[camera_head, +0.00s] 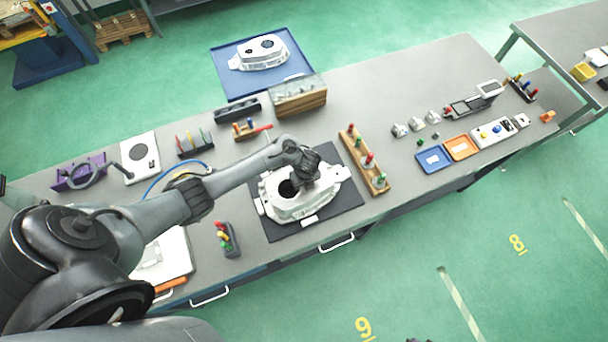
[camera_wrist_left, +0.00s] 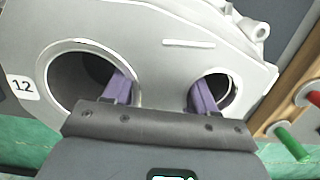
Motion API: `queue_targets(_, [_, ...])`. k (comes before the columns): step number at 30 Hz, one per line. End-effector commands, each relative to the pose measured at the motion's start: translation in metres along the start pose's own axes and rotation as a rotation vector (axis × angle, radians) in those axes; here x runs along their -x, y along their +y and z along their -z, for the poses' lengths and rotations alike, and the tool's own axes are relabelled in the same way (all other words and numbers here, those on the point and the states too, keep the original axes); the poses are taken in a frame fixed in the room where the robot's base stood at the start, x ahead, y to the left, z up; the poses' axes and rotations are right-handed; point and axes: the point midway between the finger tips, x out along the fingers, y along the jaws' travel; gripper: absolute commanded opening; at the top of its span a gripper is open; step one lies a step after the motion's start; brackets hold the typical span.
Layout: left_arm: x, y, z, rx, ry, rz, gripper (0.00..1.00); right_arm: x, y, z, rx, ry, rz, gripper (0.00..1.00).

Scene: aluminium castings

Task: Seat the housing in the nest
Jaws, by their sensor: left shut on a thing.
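A light grey cast housing (camera_head: 272,208) with two round bores is over a dark mat (camera_head: 345,196) in the head view. Its face also shows in the left wrist view (camera_wrist_left: 165,70), with a "12" label beside the larger bore. My left gripper (camera_head: 300,178) is shut on the housing, with one purple finger in each bore and the web between them gripped; the fingers show in the wrist view (camera_wrist_left: 160,92). I cannot tell whether the housing touches what is below. No separate nest is clear; it may be hidden under the housing. My right gripper is not in view.
A second casting (camera_head: 258,53) lies on a blue tray (camera_head: 228,84) at the back. A wooden rack (camera_head: 362,160) with coloured handles stands close right of the mat. A small tool holder (camera_head: 228,240) is left of it. The bench's middle right is fairly clear.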

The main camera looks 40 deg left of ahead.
Motion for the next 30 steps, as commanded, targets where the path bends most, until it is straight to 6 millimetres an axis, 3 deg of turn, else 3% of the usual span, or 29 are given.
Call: queue_targets(30, [-0.019,-0.002,0.001,0.000,-0.002,0.004,0.00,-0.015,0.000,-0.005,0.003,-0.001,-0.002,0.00])
